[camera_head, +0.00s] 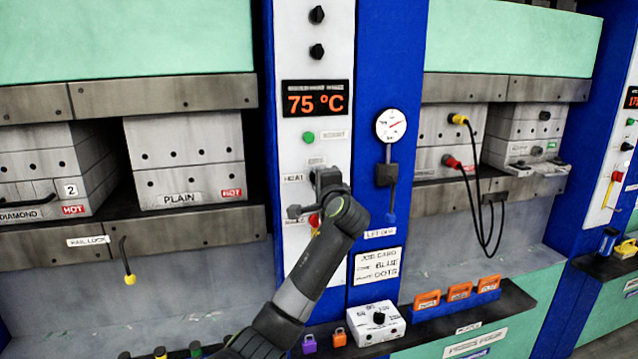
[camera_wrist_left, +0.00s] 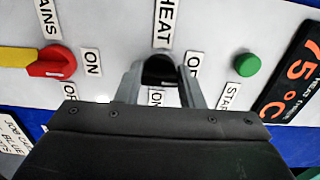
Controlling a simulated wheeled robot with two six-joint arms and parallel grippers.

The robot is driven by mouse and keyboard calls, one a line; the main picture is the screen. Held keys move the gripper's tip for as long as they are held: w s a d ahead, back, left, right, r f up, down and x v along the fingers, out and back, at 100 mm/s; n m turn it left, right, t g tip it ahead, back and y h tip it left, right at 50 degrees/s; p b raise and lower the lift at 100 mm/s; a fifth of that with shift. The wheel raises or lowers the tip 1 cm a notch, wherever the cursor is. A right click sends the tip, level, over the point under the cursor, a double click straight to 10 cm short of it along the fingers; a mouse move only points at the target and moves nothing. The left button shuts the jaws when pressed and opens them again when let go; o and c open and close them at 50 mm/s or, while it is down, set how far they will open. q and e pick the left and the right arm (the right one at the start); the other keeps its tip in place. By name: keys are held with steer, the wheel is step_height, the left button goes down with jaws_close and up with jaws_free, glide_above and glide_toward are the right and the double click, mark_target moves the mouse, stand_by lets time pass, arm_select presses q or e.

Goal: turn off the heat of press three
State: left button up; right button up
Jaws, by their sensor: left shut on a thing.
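My left gripper (camera_head: 322,187) is at the white control panel (camera_head: 298,154), below the green button and beside the HEAT label (camera_head: 293,178). In the left wrist view my left gripper (camera_wrist_left: 162,88) has its two fingers on either side of the black heat knob (camera_wrist_left: 160,68) and is shut on it. The OFF label (camera_wrist_left: 192,72) and ON label (camera_wrist_left: 156,97) sit close by, partly covered by the fingers. Which way the knob points cannot be told. The display (camera_head: 316,99) reads 75 °C. My right gripper is not in view.
A green START button (camera_wrist_left: 247,64) and the red mains switch (camera_wrist_left: 50,68) flank the knob. A gauge (camera_head: 391,125) hangs to the right. Blocks marked HOT (camera_head: 188,165) are at left. Orange tags (camera_head: 460,291) and a white dial box (camera_head: 376,322) stand on the ledge.

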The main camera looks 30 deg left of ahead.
arm_select(q)
steer(key=shift+f, duration=0.1)
steer(key=o, duration=1)
steer(key=shift+b+v, duration=2.6)
steer(key=shift+v, duration=6.15)
